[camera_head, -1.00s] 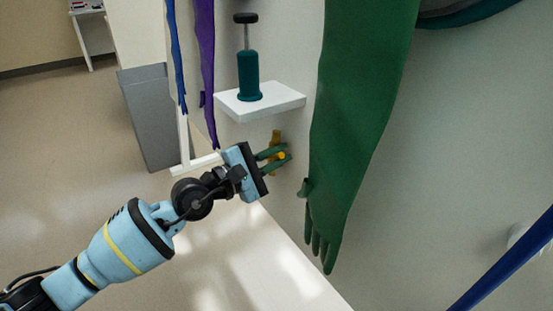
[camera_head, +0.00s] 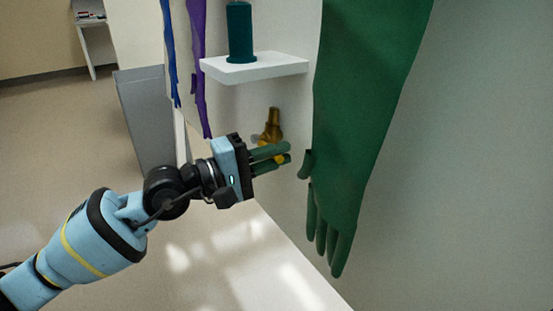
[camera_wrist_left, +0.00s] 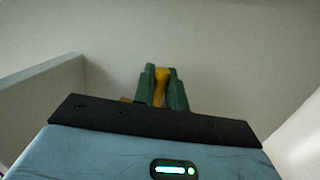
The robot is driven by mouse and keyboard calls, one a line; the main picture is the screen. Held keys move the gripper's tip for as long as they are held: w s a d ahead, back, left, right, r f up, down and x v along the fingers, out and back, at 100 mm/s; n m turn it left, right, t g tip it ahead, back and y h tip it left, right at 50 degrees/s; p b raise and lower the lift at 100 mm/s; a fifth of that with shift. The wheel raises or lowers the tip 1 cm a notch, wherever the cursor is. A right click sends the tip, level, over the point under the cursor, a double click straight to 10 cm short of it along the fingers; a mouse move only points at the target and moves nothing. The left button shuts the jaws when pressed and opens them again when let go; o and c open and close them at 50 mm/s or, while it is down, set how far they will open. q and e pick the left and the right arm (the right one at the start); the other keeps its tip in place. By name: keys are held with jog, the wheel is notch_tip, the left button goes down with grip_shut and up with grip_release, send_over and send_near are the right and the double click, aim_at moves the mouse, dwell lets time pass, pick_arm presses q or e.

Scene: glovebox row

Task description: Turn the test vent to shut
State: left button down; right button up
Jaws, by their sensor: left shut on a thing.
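The test vent is a small brass fitting (camera_head: 272,125) on the pale wall under the white shelf, left of the green glove. Its yellow handle (camera_head: 280,160) shows between the green fingers of my left gripper (camera_head: 284,153). In the left wrist view the yellow handle (camera_wrist_left: 161,84) stands between the two fingers, and my left gripper (camera_wrist_left: 163,88) is shut on it. The fingers hide part of the handle, so I cannot tell its exact angle. My right gripper is not in view.
A long green glove (camera_head: 362,120) hangs close to the right of the fingertips. Above is a white shelf (camera_head: 255,70) with a teal cylinder (camera_head: 240,32).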

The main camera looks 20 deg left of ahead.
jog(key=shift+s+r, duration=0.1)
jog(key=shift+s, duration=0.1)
pick_arm(q)
jog(key=c, duration=1.5)
grip_release()
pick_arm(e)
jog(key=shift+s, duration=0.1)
pick_arm(q)
jog(key=shift+b+v, duration=0.45)
jog(key=shift+v, duration=3.5)
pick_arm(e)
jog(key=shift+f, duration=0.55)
pick_arm(q)
jog(key=shift+f, duration=0.1)
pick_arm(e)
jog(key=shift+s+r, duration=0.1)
